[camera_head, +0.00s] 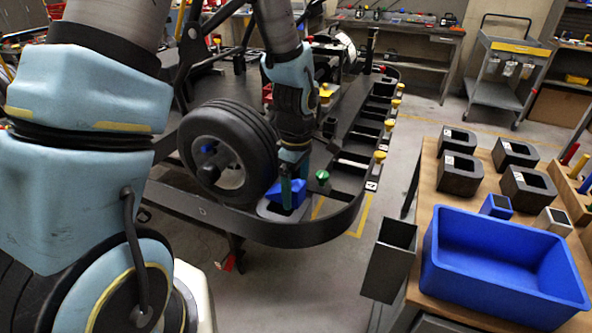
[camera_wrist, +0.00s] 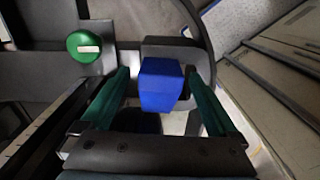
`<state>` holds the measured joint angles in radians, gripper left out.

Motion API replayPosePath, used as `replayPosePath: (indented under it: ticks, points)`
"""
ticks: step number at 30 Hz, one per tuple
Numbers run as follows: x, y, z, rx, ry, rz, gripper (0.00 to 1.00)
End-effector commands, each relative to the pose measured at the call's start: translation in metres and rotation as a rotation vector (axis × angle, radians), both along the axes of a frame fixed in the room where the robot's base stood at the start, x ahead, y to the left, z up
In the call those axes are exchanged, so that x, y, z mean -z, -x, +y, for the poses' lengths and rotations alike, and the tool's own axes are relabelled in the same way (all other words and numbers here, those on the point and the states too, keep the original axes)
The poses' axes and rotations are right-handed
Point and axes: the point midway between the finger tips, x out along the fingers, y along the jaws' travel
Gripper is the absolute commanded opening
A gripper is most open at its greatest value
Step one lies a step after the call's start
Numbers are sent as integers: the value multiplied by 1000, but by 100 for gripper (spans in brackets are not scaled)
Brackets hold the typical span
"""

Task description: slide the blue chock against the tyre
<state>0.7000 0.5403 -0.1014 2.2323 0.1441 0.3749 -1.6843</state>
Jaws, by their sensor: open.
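The blue chock (camera_head: 297,192) sits on a pale plate at the near corner of the dark stand (camera_head: 262,232), just right of the black tyre (camera_head: 262,140). My gripper (camera_head: 290,192) points down over the chock. In the wrist view the chock (camera_wrist: 162,88) lies between the two green fingers of my gripper (camera_wrist: 158,78), which are open with a gap on each side. The fingers partly hide the chock in the head view, and I cannot tell whether it touches the tyre.
A green knob (camera_head: 322,176) stands on the stand close right of the chock, also seen in the wrist view (camera_wrist: 84,46). Yellow knobs (camera_head: 380,157) line the stand's right edge. A workbench at right holds a blue bin (camera_head: 500,262) and several dark blocks (camera_head: 460,173).

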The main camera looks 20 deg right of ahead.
Motion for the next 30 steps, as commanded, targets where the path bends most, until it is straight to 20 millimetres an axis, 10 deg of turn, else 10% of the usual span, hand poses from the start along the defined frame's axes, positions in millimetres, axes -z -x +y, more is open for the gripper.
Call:
replayPosePath:
  ticks: [14, 30]
  points:
    - [11, 0, 0, 0, 1, -1, 95]
    - [10, 0, 0, 0, 0, 0, 34]
